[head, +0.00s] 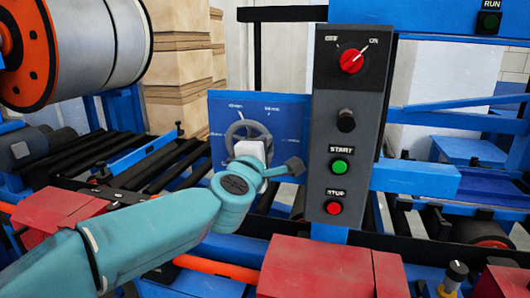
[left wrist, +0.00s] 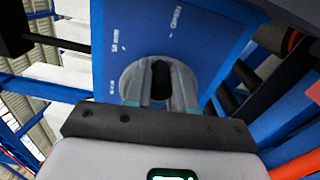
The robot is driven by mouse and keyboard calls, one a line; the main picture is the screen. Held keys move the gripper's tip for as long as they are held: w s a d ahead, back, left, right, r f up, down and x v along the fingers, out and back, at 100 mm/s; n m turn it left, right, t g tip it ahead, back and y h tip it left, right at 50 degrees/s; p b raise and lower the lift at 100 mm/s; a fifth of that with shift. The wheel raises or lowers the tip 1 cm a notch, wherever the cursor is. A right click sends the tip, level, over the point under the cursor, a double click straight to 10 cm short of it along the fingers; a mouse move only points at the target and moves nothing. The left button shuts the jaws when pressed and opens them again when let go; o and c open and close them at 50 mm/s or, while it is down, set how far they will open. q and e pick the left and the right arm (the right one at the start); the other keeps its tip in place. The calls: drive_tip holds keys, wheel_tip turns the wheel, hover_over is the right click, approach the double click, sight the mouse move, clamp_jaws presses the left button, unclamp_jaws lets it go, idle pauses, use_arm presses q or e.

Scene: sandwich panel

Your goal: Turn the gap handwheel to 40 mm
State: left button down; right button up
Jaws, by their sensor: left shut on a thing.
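The gap handwheel (head: 238,130) is a grey wheel on a blue scale panel (head: 285,108) left of the dark control box. White marks and small labels surround it on the panel. My left gripper (head: 253,148) is at the wheel, shut on it, and hides its lower part. In the left wrist view both fingers (left wrist: 161,98) reach to the grey handwheel (left wrist: 183,75), with a dark hub between them. A label like "50 mm" shows on the blue panel (left wrist: 140,25) there. I cannot tell which mark the wheel points to. My right gripper is not in view.
The control box (head: 325,120) carries a red OFF/ON selector (head: 351,61), a black knob (head: 346,120), a green START button (head: 339,166) and a red STOP button (head: 334,207). Red blocks (head: 310,268) stand in front. A large roll (head: 85,45) and black rollers are at left.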

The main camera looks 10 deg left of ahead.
use_arm(q)
drive_tip(key=shift+a+r, duration=0.15)
drive_tip(key=shift+r, duration=0.1)
drive_tip(key=c, duration=0.9)
unclamp_jaws()
drive_tip(key=shift+c, duration=0.2)
drive_tip(key=shift+s, duration=0.1)
drive_tip(key=shift+f, duration=0.15)
drive_tip(key=s, duration=1.6)
drive_tip(key=shift+s+a+b, duration=0.15)
drive_tip(key=shift+a+b, duration=0.1)
drive_tip(key=shift+b, duration=0.05)
